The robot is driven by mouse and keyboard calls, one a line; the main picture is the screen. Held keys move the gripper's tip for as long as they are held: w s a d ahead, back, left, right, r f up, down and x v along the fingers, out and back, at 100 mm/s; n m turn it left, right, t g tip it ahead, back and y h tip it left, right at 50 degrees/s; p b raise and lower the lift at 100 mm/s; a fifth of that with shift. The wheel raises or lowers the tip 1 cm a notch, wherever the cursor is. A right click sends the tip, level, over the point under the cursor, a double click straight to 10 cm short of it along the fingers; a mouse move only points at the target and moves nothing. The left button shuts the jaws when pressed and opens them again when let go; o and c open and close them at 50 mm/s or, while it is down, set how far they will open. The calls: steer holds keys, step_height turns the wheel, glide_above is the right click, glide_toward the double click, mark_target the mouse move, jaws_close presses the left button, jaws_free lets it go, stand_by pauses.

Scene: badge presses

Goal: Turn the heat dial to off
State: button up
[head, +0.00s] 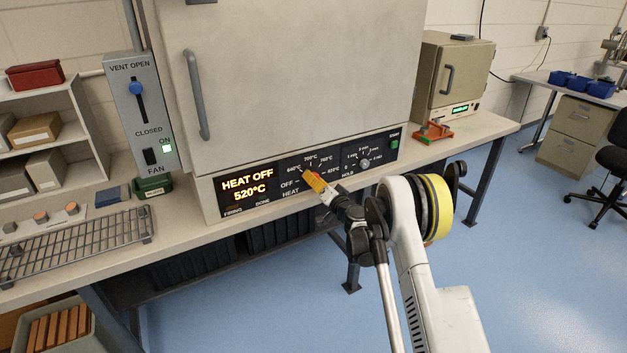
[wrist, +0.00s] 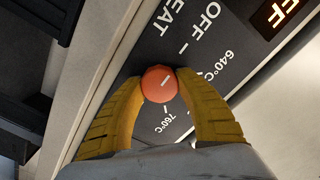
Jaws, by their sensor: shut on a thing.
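The heat dial (wrist: 159,84) is a round orange-red knob with a short white mark, seen in the wrist view. My gripper (wrist: 160,82) has its two yellow fingers closed on opposite sides of the dial. The dial's white mark slants to the upper right, roughly toward the side with the OFF label (wrist: 206,22) and its tick. In the head view my gripper (head: 316,184) is at the furnace's control panel and mostly hides the dial. The lit display (head: 248,188) reads HEAT OFF and 520°C.
The hold dial (head: 364,164) and a green start button (head: 394,144) are to the right on the same panel. The vent slider (head: 136,88) and fan switch (head: 151,156) are to the left. A wire rack (head: 75,245) lies on the bench.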

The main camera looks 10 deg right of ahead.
steer(key=shift+r, duration=0.1)
steer(key=o, duration=1.2)
steer(key=v, duration=1.2)
steer(key=shift+r, duration=0.1)
